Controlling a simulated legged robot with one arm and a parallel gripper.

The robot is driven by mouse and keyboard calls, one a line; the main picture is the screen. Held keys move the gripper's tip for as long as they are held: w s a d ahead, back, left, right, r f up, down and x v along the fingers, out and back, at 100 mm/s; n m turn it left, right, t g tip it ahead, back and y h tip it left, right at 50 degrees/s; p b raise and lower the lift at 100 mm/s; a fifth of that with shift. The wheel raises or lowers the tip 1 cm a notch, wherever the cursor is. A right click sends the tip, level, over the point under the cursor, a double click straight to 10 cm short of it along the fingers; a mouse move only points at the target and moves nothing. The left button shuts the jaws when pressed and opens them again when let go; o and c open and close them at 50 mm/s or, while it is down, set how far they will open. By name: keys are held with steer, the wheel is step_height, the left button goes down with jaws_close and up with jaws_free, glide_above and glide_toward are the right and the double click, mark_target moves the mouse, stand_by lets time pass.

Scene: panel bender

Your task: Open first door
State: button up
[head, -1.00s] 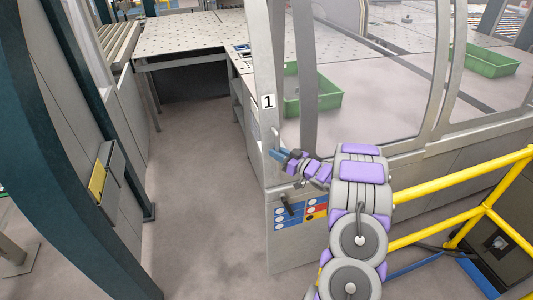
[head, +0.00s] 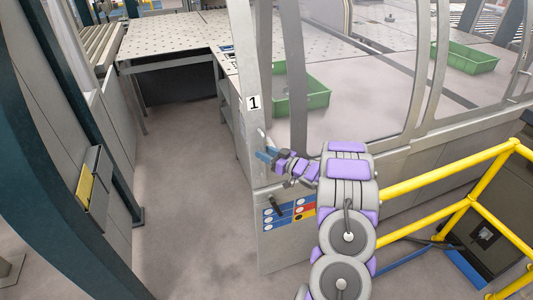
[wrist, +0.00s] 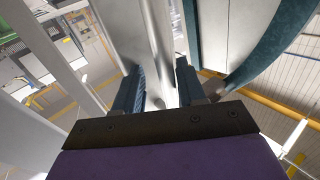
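The first door is a clear panel in a grey frame (head: 243,60), with a white label "1" (head: 254,103) on its left post. A slim light handle (head: 262,136) sits on that post below the label. My gripper (head: 263,155), with blue fingers, is at the handle's lower part in the head view. In the wrist view, my gripper's (wrist: 159,90) two fingers stand apart, with a pale metal bar (wrist: 158,50) running up between or just beyond them. I cannot tell whether they touch it. The door looks closed.
A control panel with coloured buttons and a black lever (head: 279,208) is below the handle. Yellow railings (head: 455,170) stand at the right. Open floor (head: 190,180) lies left of the door, bounded by a grey wall and dark post (head: 65,180). Green crates (head: 315,95) are behind the panel.

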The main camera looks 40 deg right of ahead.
steer(key=shift+w+a, duration=0.2)
steer(key=shift+a, duration=0.25)
steer(key=shift+s+r, duration=0.1)
steer(key=shift+s, duration=0.45)
steer(key=d+v, duration=0.1)
steer(key=v, duration=1.5)
steer(key=shift+b, duration=0.4)
steer(key=shift+a, duration=0.1)
